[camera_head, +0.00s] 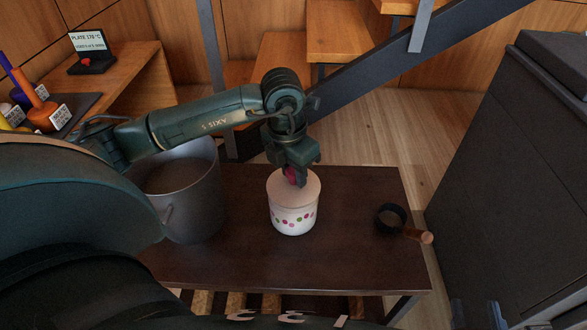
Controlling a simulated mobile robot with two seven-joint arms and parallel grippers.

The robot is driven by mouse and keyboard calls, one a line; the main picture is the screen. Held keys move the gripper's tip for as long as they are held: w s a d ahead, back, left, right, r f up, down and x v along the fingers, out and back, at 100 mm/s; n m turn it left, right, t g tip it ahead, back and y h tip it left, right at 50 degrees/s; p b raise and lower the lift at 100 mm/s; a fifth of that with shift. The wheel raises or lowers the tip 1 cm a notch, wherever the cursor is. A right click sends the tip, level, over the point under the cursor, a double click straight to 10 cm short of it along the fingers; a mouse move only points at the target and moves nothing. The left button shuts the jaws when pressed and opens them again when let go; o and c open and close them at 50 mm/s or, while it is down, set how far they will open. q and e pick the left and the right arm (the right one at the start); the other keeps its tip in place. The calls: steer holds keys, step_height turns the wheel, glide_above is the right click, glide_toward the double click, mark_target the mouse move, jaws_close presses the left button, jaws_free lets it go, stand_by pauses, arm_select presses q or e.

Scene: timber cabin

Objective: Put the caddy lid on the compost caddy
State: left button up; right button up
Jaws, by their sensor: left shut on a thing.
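The compost caddy (293,220) is a white round pot with pink, red and green dots. It stands upright near the middle of the dark table. The caddy lid (306,192), a pale pink disc with a dark red knob (291,176), lies over the caddy's mouth and looks roughly level. I cannot tell whether it is fully seated. My left gripper (297,181) points down from above and is shut on the lid's knob. The gripper hides part of the knob and the lid's far side. My right gripper is not in view.
A large grey metal pot (195,200) stands left of the caddy, below my left forearm. A small dark pan (391,218) with a wooden handle sits at the table's right. The table (350,255) is clear around the caddy's front and right. A dark cabinet (520,150) stands at the right.

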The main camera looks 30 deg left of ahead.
arm_select(q)
steer(key=shift+f, duration=0.15)
arm_select(e)
steer(key=shift+f, duration=0.15)
arm_select(q)
steer(key=o, duration=1)
steer(key=shift+o, duration=0.2)
step_height(320, 180, up, 3)
steer(key=shift+f+p, duration=0.15)
steer(key=shift+p, duration=0.3)
step_height(320, 180, up, 10)
steer(key=s+p, duration=0.1)
steer(key=p, duration=0.1)
steer(key=shift+s+a+r, duration=0.2)
steer(key=shift+s+r, duration=0.05)
arm_select(e)
steer(key=shift+s+d+r+m+g+h, duration=0.15)
steer(key=shift+d+r+m+g+h, duration=0.35)
steer(key=shift+g, duration=0.3)
steer(key=shift+a, duration=0.15)
